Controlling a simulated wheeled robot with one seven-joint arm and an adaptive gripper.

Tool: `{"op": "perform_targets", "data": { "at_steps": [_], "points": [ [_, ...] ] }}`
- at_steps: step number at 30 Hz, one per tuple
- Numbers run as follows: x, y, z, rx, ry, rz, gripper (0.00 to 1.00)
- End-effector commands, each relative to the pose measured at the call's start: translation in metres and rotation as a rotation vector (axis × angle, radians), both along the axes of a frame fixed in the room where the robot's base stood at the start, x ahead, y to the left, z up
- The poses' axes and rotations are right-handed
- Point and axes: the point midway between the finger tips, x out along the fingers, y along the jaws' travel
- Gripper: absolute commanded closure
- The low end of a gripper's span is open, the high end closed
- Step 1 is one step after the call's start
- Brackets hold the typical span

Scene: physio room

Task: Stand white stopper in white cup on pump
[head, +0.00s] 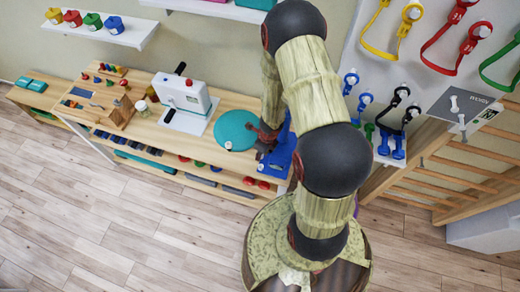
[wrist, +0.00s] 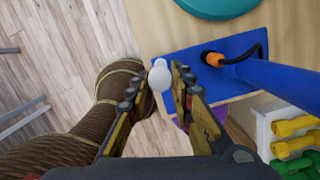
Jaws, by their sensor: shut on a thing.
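My gripper (wrist: 153,80) is shut on the white stopper (wrist: 160,72), a small pale piece with a rounded end that shows between the fingertips in the wrist view. The blue pump (wrist: 250,72) lies under and beyond the fingertips, with a flat base, a thick blue tube, an orange fitting and a black hose. The stopper appears over the left part of the pump's base; its height above it is unclear. In the head view the pump (head: 282,152) stands at the bench's right end, partly behind my arm.
A teal disc (head: 236,128) lies on the wooden bench (head: 150,82) left of the pump. A white machine (head: 182,98) and a wooden block (head: 117,113) stand farther left. Yellow and green dumbbells (wrist: 295,128) sit at lower right in the wrist view.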

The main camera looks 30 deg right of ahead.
Motion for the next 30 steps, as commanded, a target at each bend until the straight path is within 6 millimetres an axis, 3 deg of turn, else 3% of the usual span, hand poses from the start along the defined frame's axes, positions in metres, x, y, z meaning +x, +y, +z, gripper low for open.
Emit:
{"op": "perform_targets", "data": {
  "at_steps": [8, 24, 30],
  "points": [
    [-0.002, -0.001, -0.01, 0.0, 0.0, -0.014, 0.94],
    [-0.002, -0.001, -0.062, 0.0, 0.001, -0.013, 0.94],
    [-0.002, -0.001, -0.069, 0.0, 0.0, -0.014, 0.94]
  ]
}}
